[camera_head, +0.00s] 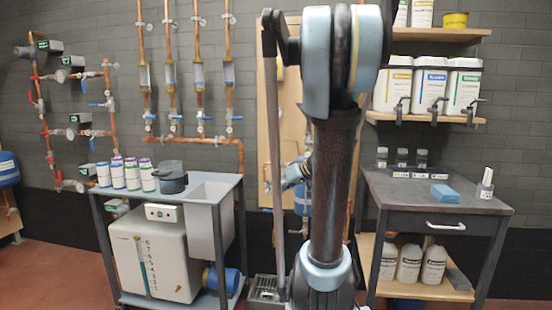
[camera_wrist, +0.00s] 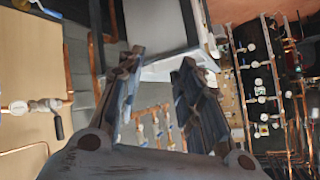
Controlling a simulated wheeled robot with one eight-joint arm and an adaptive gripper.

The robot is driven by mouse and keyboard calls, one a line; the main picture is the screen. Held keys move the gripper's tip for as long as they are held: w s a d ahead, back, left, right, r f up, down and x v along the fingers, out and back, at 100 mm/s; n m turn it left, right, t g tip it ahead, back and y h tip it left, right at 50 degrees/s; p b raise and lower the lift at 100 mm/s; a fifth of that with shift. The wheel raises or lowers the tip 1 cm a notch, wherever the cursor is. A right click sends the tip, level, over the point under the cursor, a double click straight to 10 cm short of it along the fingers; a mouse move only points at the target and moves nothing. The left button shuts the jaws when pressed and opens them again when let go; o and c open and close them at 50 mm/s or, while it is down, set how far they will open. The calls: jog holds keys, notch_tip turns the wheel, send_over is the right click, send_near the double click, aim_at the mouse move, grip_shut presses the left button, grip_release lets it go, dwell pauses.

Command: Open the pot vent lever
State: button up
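A dark grey pot (camera_head: 171,178) stands on top of the metal cart (camera_head: 215,190) at left in the head view. A lid or handle shape shows on its upper part, but a vent lever is too small to make out. My gripper (camera_wrist: 160,66) is in the wrist view with its two fingers spread apart and nothing between them. The pot cannot be made out in the wrist view. In the head view my arm stands right of the cart and hides what is behind it, and I cannot clearly see the gripper there.
Several small bottles (camera_head: 124,174) stand left of the pot. Copper pipes with valves (camera_head: 200,75) run up the wall behind it. A side table (camera_head: 400,190) with a blue block (camera_head: 445,193) is at right. A black-handled valve (camera_wrist: 42,107) shows in the wrist view.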

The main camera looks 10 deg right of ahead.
jog(key=w+d+r+n+t+y, duration=0.1)
jog(key=w+d+r+t+y, duration=0.15)
jog(key=w+d, duration=0.55)
jog(key=n+t, duration=0.1)
jog(key=t, duration=0.4)
send_near(276, 160)
jog(key=s+d+r, duration=0.2)
jog(key=s+d, duration=0.3)
jog(key=x, duration=1.7)
jog(key=shift+w+a+r, duration=0.15)
jog(key=shift+a+r, duration=0.15)
jog(key=shift+a, duration=0.05)
jog(key=shift+c, duration=0.4)
grip_shut()
jog(key=shift+d, duration=0.1)
